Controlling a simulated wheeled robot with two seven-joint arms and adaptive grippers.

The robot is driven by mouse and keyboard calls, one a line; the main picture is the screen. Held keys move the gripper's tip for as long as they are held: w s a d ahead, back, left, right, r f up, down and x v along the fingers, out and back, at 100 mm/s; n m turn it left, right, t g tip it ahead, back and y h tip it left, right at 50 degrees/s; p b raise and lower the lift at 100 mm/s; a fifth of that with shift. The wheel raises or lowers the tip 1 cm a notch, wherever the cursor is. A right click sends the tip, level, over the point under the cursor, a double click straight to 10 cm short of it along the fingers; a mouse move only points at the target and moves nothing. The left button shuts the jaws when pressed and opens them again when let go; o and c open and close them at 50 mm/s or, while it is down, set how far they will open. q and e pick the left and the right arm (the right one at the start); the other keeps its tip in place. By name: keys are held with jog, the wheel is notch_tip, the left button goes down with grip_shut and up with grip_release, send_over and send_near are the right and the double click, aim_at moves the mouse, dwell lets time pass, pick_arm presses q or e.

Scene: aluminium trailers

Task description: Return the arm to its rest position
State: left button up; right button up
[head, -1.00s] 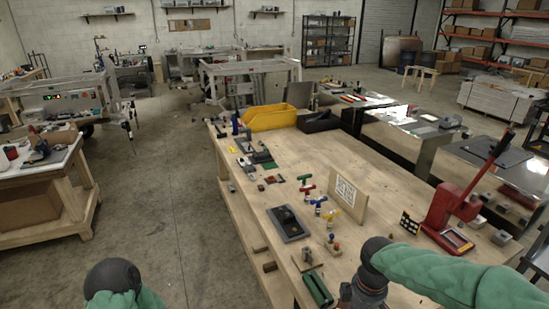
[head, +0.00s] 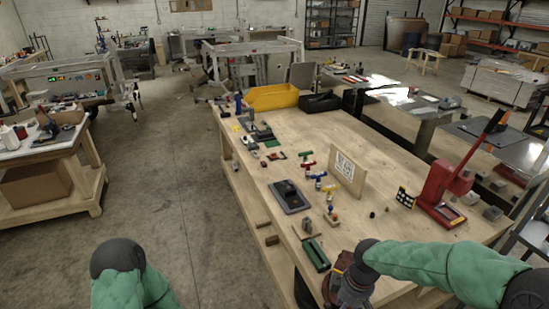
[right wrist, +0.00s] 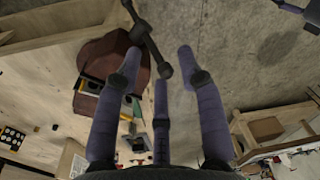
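My right arm, with its dark joint (head: 368,250) and green sleeve, reaches over the near right corner of the wooden bench (head: 375,165) in the head view. My left arm, with dark joint (head: 117,257) and green sleeve, is low at left over open floor. My left gripper is out of view.
The bench carries a red press (head: 443,190), an upright pattern board (head: 346,172), a dark grey plate (head: 290,196), a green tray (head: 316,254) and a yellow bin (head: 272,97). A side table (head: 45,150) stands at left. Concrete floor (head: 175,170) between is clear.

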jog(key=s+a+f+m+y, duration=0.1)
jog(key=s+a+f+m, duration=0.3)
jog(key=f, duration=0.5)
jog(key=s+a+f+m+y, duration=0.1)
jog(key=s+f+m, duration=0.4)
jog(key=f, duration=0.3)
jog(key=s+a+f+m+y, duration=0.1)
jog(key=s+a+f+m, duration=0.3)
jog(key=f, duration=0.5)
notch_tip(320, 180, down, 14)
jog(key=b, duration=1.5)
jog(key=shift+w+a+n+t, duration=0.25)
jog(key=shift+w+n+t, duration=0.05)
jog(key=shift+n, duration=0.1)
